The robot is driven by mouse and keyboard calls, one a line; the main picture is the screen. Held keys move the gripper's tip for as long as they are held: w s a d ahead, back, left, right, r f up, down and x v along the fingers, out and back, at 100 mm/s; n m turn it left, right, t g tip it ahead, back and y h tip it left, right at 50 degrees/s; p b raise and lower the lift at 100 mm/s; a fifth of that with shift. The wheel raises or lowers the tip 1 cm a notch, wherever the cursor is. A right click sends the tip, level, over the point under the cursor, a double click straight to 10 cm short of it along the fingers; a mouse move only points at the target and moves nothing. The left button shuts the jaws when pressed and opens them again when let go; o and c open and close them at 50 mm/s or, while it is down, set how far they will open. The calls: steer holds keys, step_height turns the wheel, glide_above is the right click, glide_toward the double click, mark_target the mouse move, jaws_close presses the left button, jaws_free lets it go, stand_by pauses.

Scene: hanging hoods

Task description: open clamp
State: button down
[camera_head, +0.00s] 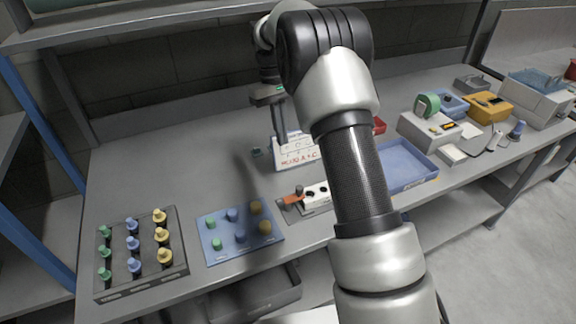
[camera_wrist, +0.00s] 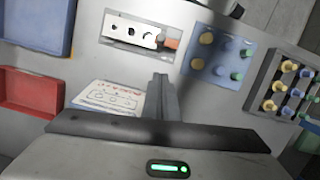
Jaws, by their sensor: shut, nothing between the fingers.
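The clamp is a grey plate with a white, dark-holed block (camera_head: 315,196) and an orange-brown handle (camera_head: 293,199), near the bench's front edge. My arm hides its right end in the head view. In the wrist view the white block (camera_wrist: 133,35) lies at the top, with the handle (camera_wrist: 168,43) at its right end. My gripper (camera_head: 278,138) is shut and empty, fingers pointing down, behind the clamp and apart from it. Its closed fingers also show in the wrist view (camera_wrist: 160,80), below the clamp in the picture.
A blue board with coloured knobs (camera_head: 225,249) and a dark rack of knobs (camera_head: 180,258) lie left of the clamp. A printed card (camera_head: 290,157) is near my fingers. A blue tray (camera_head: 405,170) is to the right. A red tray (camera_wrist: 30,90) shows too. Bare bench lies at back left.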

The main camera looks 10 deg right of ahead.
steer(key=shift+w+a+f, duration=0.1)
steer(key=shift+w+f, duration=0.55)
steer(key=shift+f, duration=0.25)
steer(key=shift+s+f, duration=0.1)
steer(key=shift+s+d+f, duration=0.4)
steer(key=shift+s+f, duration=0.6)
steer(key=shift+f, duration=0.6)
steer(key=shift+s+d+f, duration=0.35)
steer(key=shift+s+f, duration=0.6)
steer(key=shift+f, duration=0.65)
steer(key=shift+s+d+f, duration=0.4)
steer(key=shift+s+f, duration=0.6)
steer(key=shift+f, duration=0.6)
